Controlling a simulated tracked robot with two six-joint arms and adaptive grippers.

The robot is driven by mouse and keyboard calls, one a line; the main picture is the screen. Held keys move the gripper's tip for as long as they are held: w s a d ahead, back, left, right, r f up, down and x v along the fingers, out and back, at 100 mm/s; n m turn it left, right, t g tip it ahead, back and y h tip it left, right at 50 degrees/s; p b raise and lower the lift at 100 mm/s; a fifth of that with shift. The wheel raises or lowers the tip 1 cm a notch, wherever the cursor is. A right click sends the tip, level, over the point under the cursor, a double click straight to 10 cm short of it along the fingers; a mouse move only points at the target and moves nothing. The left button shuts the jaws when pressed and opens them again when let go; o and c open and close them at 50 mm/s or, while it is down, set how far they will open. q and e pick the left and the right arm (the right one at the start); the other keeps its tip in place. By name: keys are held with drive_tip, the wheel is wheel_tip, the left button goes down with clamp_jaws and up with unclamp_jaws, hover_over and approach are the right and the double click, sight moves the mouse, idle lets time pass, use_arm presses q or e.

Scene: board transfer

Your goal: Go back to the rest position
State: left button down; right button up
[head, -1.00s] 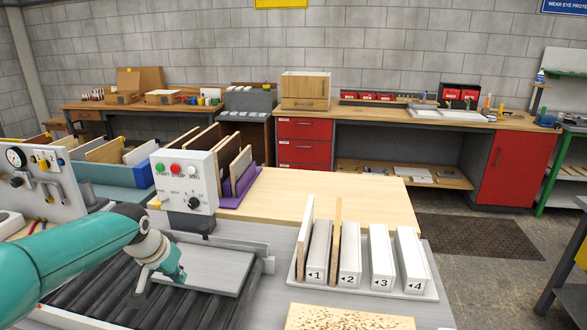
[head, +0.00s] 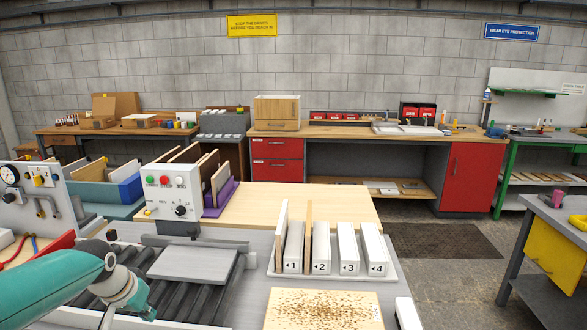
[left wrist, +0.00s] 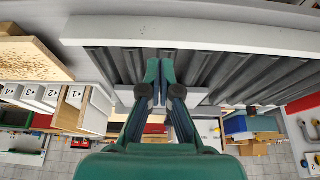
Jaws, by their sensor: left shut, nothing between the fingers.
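My left gripper (head: 148,312) is low at the left in the head view, over the roller conveyor (head: 180,306). In the left wrist view its two green fingertips (left wrist: 160,70) are together with nothing between them. A flat grey board (head: 195,264) lies on the rollers beyond the gripper, apart from it in the head view. The conveyor's dark rollers (left wrist: 205,64) fill the upper part of the left wrist view. My right gripper is in neither view.
A rack with numbered white blocks (head: 347,245) holds upright boards, right of the conveyor. A speckled board (head: 323,309) lies in front of it. A control box (head: 175,190) stands behind the conveyor. A light wooden tabletop (head: 300,202) behind the rack is largely clear.

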use_arm(q)
drive_tip(key=s+d+f+g+h, duration=0.1)
drive_tip(key=s+d+f+g, duration=0.3)
drive_tip(key=f, duration=0.7)
drive_tip(key=s+d+f+g+h, duration=0.1)
drive_tip(key=s+d+f, duration=0.5)
drive_tip(key=f, duration=0.5)
drive_tip(key=s+d+f+n, duration=0.1)
drive_tip(key=s+d+f, duration=0.2)
drive_tip(key=s, duration=0.3)
drive_tip(key=s+d+f+n+h, duration=0.1)
drive_tip(key=s+d+f, duration=0.2)
drive_tip(key=s, duration=0.3)
drive_tip(key=s+d+f+t, duration=0.1)
drive_tip(key=s+d+f, duration=0.2)
drive_tip(key=s+f, duration=0.2)
drive_tip(key=shift+s+d+f+n+h, duration=0.15)
drive_tip(key=shift+s+f+n+h, duration=0.15)
drive_tip(key=shift+s+f+n, duration=0.1)
